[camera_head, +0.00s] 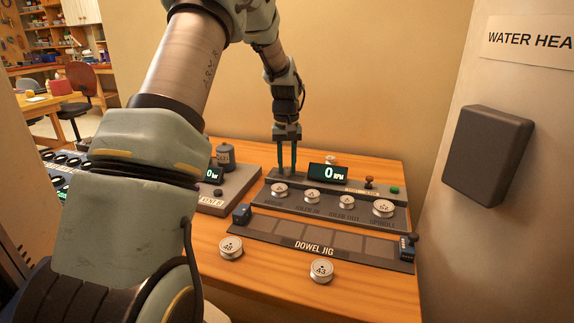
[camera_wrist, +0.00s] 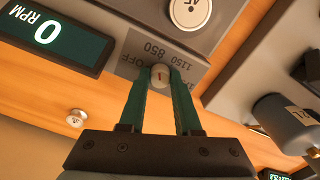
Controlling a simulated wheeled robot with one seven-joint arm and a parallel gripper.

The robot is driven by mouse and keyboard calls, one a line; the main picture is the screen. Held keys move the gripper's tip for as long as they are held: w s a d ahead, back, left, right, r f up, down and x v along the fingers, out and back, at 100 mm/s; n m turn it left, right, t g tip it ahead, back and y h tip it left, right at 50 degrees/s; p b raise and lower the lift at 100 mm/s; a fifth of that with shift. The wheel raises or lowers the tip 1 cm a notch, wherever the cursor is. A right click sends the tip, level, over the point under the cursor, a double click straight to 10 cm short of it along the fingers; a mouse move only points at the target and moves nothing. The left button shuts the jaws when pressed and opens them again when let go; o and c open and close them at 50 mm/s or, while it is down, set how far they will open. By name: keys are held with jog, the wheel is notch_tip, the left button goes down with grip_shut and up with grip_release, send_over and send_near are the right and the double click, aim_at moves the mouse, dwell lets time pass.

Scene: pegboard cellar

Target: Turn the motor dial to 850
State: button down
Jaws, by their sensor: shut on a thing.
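The motor dial (camera_wrist: 160,76) is a small pale round knob with a short dark mark, on a grey plate (camera_wrist: 128,64) printed OFF, 850, 1150 and more that is partly covered. My gripper (camera_wrist: 161,72) has its two green fingers shut on the dial, one on each side. In the head view my gripper (camera_head: 287,170) reaches down at the back left of the grey pulley panel (camera_head: 330,190), and its fingers hide the dial. The display (camera_head: 328,173) reads 0 RPM, and it also shows upside down in the wrist view (camera_wrist: 52,36).
Several silver pulleys stand on the panel, including the spindle one (camera_head: 383,207). A red-topped lever (camera_head: 369,181) and a green button (camera_head: 395,190) are right of the display. The dowel jig (camera_head: 345,251) and two loose pulleys (camera_head: 231,247) (camera_head: 321,269) lie in front. A grey canister (camera_head: 225,158) stands left.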

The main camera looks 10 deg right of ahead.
aim_at(287, 168)
jog(key=c, duration=0.6)
grip_release()
notch_tip(287, 168, up, 11)
jog(key=b, duration=0.1)
jog(key=shift+b, duration=0.4)
jog(key=shift+f, duration=0.1)
jog(key=shift+t, duration=0.8)
jog(key=s+a+f, duration=0.2)
jog(key=s+a, duration=0.5)
jog(key=s+a+f, duration=0.3)
jog(key=s+a, duration=0.4)
jog(key=s, duration=0.1)
jog(key=s+a+f, duration=0.3)
jog(key=s+a, duration=0.4)
jog(key=shift+s+f, duration=0.25)
jog(key=shift+s, duration=0.15)
